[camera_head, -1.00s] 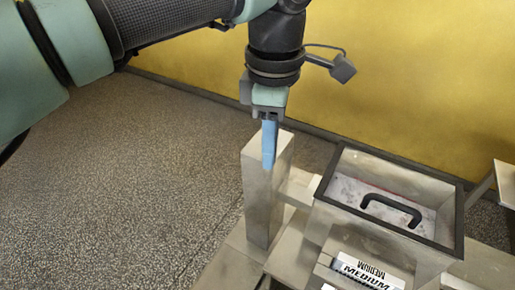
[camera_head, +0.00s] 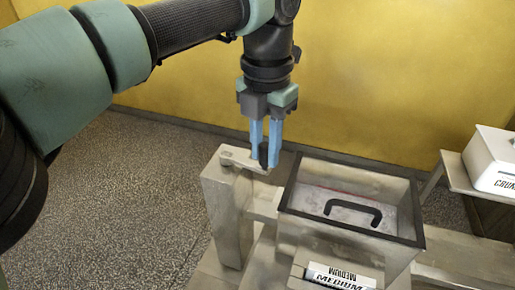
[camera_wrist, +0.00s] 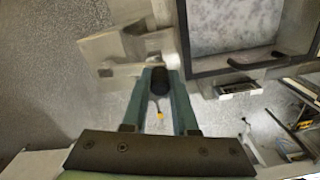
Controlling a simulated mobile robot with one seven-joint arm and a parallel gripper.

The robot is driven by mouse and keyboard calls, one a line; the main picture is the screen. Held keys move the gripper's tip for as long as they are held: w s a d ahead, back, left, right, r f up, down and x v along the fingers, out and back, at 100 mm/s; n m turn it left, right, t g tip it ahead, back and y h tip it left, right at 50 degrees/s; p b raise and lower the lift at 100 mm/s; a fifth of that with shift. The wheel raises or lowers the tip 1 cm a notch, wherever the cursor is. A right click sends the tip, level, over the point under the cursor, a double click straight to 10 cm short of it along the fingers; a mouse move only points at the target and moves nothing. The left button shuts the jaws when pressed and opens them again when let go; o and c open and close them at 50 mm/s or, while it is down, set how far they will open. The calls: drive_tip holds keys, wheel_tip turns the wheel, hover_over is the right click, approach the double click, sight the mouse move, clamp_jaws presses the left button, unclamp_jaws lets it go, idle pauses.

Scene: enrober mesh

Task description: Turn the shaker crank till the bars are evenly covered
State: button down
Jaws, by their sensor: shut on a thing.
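The crank has a pale flat arm (camera_head: 242,159) on top of a grey metal post (camera_head: 228,212), with a dark upright knob (camera_head: 264,155) at its end. My gripper (camera_head: 264,160) points down with its blue fingers shut on this knob. In the wrist view the black knob (camera_wrist: 160,84) sits between the fingertips (camera_wrist: 159,77). The shaker box (camera_head: 420,241) stands right of the post, with a black rim, a whitish speckled inside and a black handle (camera_head: 352,207). I cannot make out any bars.
A white box with partly cut-off lettering (camera_head: 492,160) stands on a shelf at the right. A yellow wall (camera_head: 400,70) is behind. The speckled floor (camera_head: 130,190) at left is clear.

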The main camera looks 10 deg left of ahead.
drive_tip(key=shift+w+d+n+p, duration=0.1)
drive_tip(key=shift+w+n+p, duration=0.55)
drive_tip(key=shift+w+n, duration=0.5)
drive_tip(key=shift+w+d+n+p, duration=0.1)
drive_tip(key=shift+w+n+p, duration=0.55)
drive_tip(key=shift+n, duration=0.9)
drive_tip(key=shift+w, duration=0.1)
drive_tip(key=c, duration=0.7)
unclamp_jaws()
wheel_tip(320, 180, up, 13)
drive_tip(key=shift+a+b, duration=0.1)
drive_tip(key=shift+b, duration=0.4)
